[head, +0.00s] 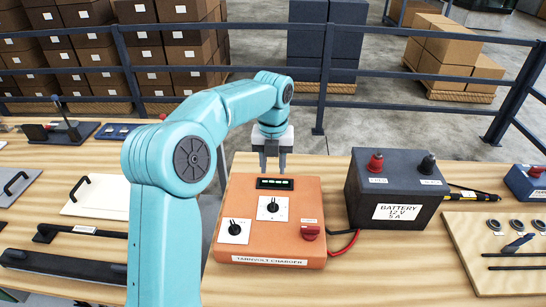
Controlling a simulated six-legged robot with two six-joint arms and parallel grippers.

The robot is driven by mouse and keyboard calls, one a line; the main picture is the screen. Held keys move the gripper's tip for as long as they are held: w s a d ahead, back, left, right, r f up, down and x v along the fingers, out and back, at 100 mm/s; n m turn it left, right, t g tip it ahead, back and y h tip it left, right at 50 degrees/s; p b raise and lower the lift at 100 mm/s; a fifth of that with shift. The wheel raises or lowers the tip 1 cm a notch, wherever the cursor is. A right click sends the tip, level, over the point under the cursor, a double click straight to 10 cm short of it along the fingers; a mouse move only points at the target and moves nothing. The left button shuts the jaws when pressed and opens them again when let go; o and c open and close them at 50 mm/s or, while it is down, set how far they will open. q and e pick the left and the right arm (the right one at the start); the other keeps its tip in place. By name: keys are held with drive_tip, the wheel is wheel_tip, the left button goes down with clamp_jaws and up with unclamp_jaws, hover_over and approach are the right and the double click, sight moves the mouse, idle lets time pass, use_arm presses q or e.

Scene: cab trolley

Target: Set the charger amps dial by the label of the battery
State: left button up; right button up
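The orange charger (292,248), labelled "TARNVOLT CHARGER", lies on the wooden table. Its top has a dark display with green lights (274,184), a left black dial (235,228) and an upper black dial (271,206) on white plates, and a red knob (310,232). The plate markings are too small to read, so I cannot tell which dial is amps. The dark battery (365,187) stands to the right; its label (398,212) reads "BATTERY 12 V 5 A". My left gripper (272,166) points down at the charger's back edge, fingers apart and empty. My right gripper is not in view.
Red and black leads (345,243) run between charger and battery. A board with round parts (480,232) lies at the right; a white panel with a handle (95,196) and black bars lie left. A dark railing (330,75) stands behind the table.

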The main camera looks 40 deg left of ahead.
use_arm(q)
drive_tip(key=shift+r, duration=1.45)
drive_tip(key=shift+s+f, duration=0.1)
